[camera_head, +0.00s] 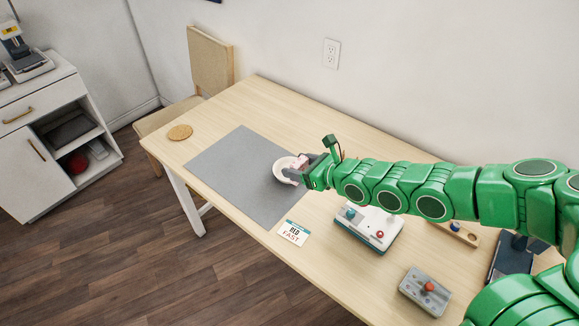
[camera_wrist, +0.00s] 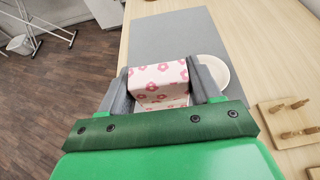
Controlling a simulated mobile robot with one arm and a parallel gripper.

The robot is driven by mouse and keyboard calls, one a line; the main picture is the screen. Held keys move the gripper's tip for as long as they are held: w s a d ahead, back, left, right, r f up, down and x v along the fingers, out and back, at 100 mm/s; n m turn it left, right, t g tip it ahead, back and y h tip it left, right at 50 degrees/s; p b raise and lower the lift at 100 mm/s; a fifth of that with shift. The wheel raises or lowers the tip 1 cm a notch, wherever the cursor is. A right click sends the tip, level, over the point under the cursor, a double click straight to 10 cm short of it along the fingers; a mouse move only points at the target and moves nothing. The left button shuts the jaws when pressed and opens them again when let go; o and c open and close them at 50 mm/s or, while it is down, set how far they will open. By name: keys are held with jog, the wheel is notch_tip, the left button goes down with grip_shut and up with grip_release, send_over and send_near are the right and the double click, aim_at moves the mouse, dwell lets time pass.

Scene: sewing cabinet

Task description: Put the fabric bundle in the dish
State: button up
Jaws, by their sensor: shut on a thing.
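The fabric bundle (camera_wrist: 158,80) is white with a pink flower print. My gripper (camera_wrist: 163,85) is shut on it, with one grey finger on each side. In the head view the bundle (camera_head: 300,162) shows small and pale between the fingers of my gripper (camera_head: 299,171). The dish (camera_head: 284,169) is round and white and lies on the grey mat, partly hidden by my gripper. In the wrist view the dish (camera_wrist: 214,72) is just right of the bundle, partly behind the right finger. I cannot tell how high the bundle is above the dish.
The grey mat (camera_head: 232,166) covers the table's middle left, mostly clear. A round cork coaster (camera_head: 180,132) lies beyond it. A card (camera_head: 293,232), a white device with knobs (camera_head: 368,228) and a grey box with a red knob (camera_head: 426,290) sit nearer. A pegged wooden board (camera_wrist: 290,122) is at right.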

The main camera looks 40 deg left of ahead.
jog(key=shift+w+a+f, duration=1.45)
jog(key=shift+a+f, duration=0.2)
jog(key=shift+a, duration=0.1)
jog(key=shift+w+a+f, duration=1.45)
jog(key=shift+a+f, duration=0.15)
jog(key=shift+a, duration=0.1)
jog(key=shift+w+a+f, duration=1.45)
jog(key=shift+a+f, duration=0.2)
jog(key=shift+a, duration=0.1)
jog(key=shift+f, duration=1.5)
jog(key=shift+f, duration=0.2)
jog(key=o, duration=1)
jog(key=shift+r, duration=0.2)
jog(key=shift+v, duration=5.95)
